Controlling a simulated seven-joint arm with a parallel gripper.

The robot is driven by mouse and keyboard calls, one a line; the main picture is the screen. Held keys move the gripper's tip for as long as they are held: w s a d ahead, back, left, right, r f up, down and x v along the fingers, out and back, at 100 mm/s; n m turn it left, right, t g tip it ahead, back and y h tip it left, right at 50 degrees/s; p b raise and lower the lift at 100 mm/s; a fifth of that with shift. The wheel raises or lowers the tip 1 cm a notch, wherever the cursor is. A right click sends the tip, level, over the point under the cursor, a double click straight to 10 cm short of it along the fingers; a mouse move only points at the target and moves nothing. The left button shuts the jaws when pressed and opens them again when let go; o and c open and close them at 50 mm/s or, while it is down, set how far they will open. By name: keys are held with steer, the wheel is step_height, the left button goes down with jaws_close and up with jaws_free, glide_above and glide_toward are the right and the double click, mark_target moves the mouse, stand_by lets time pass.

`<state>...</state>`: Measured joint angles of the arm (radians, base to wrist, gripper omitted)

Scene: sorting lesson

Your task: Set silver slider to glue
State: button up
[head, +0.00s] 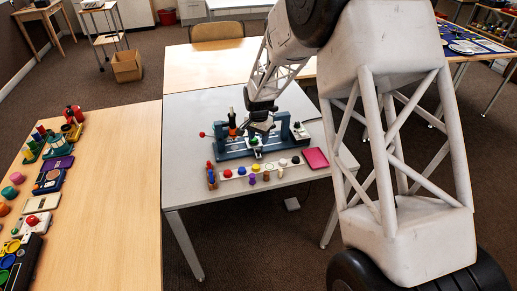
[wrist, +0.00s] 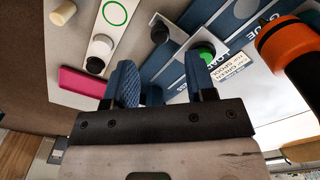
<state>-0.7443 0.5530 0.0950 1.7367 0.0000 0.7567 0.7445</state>
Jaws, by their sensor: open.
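The blue board (head: 215,152) stands on the grey table below my gripper (head: 262,128). In the wrist view, its blue face (wrist: 240,22) carries white lettering, partly cut off; "GLUE" and "LOAD" seem readable. A silver plate (wrist: 177,36) lies across the blue strips with black round knobs by it; I take it for the silver slider.
An orange and black upright handle (wrist: 282,42) stands close at right in the wrist view. A white strip with coloured buttons (head: 240,172) lies in front of the board, with a pink tray (head: 316,158) at its right. A red-ball lever (head: 202,134) sticks out left.

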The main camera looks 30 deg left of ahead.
mark_target(258, 149)
steer(key=shift+f, duration=3.15)
steer(key=shift+c, duration=0.5)
jaws_close()
